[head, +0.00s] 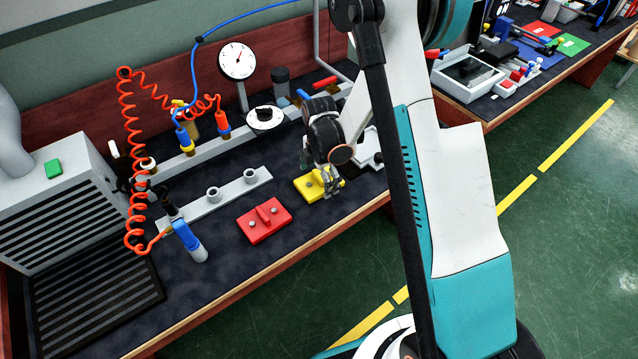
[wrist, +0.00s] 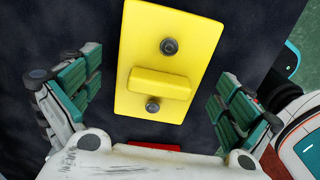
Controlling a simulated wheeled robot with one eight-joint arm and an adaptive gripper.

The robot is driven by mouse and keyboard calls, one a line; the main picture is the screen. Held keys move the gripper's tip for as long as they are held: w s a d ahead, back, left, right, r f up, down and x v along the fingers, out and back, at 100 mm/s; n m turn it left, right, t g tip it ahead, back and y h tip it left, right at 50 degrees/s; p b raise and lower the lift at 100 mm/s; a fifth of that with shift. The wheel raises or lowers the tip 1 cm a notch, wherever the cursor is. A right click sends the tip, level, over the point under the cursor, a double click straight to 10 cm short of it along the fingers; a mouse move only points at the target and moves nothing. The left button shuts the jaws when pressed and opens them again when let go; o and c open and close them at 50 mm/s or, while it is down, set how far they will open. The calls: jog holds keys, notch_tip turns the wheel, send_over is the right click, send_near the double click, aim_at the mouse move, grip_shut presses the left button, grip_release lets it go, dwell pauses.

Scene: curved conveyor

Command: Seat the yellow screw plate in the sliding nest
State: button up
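The yellow screw plate (head: 309,184) lies flat on the dark bench top. In the wrist view the yellow plate (wrist: 185,25) has a raised bar across it and two grey screws. My gripper (head: 331,184) is low over this plate. In the wrist view my gripper (wrist: 158,82) is open, with one green-padded finger on each side of the bar and gaps to the plate. A pale grey fixture (head: 368,146) stands just behind, partly hidden by my arm. I cannot tell whether it is the sliding nest.
A red plate (head: 264,220) with a raised bar lies to the left of the yellow one. A grey strip with sockets (head: 229,193) lies behind it. A blue tool (head: 189,242) on an orange coiled hose is further left. The bench's wooden front edge (head: 290,257) is close.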

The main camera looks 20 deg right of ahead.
jog(key=c, duration=1.2)
notch_tip(320, 180, up, 20)
jog(key=p, duration=0.6)
jog(key=m, duration=2.1)
send_over(322, 182)
jog(key=s, duration=0.3)
notch_tip(322, 182, down, 5)
jog(key=shift+b, duration=0.45)
